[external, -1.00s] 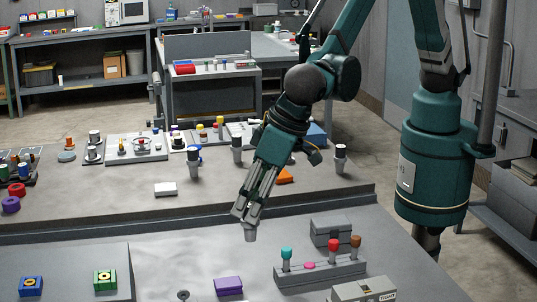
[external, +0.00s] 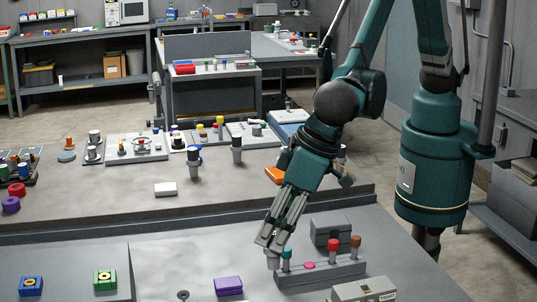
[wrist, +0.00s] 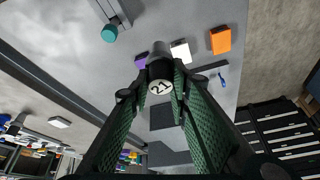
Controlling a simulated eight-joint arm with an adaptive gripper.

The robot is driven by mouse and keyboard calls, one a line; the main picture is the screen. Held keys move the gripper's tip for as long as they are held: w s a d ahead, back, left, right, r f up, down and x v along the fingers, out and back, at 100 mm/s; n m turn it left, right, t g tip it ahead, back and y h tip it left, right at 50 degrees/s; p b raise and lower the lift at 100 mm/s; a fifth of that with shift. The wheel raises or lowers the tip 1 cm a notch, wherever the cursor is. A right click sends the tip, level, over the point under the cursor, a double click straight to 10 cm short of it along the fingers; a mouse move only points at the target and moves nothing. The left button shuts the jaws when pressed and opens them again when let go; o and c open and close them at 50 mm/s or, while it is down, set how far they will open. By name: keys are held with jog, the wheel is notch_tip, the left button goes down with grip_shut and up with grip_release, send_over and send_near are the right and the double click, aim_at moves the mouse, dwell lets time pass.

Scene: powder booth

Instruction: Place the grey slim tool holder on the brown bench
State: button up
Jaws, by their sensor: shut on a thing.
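My gripper (external: 270,240) hangs over the grey front bench (external: 190,255), its fingers pointing down and tilted. It is shut on a grey slim tool holder (external: 272,261), whose lower part shows below the fingertips. In the wrist view the holder (wrist: 160,56) sits between the two finger pads, with a round white tag reading 21. The holder appears close to the left end of a grey rack with coloured knobs (external: 348,268); I cannot tell whether they touch. The brownish bench (external: 110,200) lies behind, beyond a dark edge strip.
On the brownish bench stand two dark-grey holders (external: 194,165) (external: 237,153) and a white block (external: 165,189). The bench's front middle is fairly clear. On the grey bench are a purple block (external: 228,286), a grey box (external: 332,228) and a labelled box (external: 364,290).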

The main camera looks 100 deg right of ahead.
aim_at(274, 269)
jog(key=shift+f, duration=2.95)
jog(key=shift+f, duration=1.85)
jog(key=shift+f, duration=0.2)
jog(key=o, duration=1.1)
jog(key=shift+r, duration=0.25)
jog(key=v, duration=1.2)
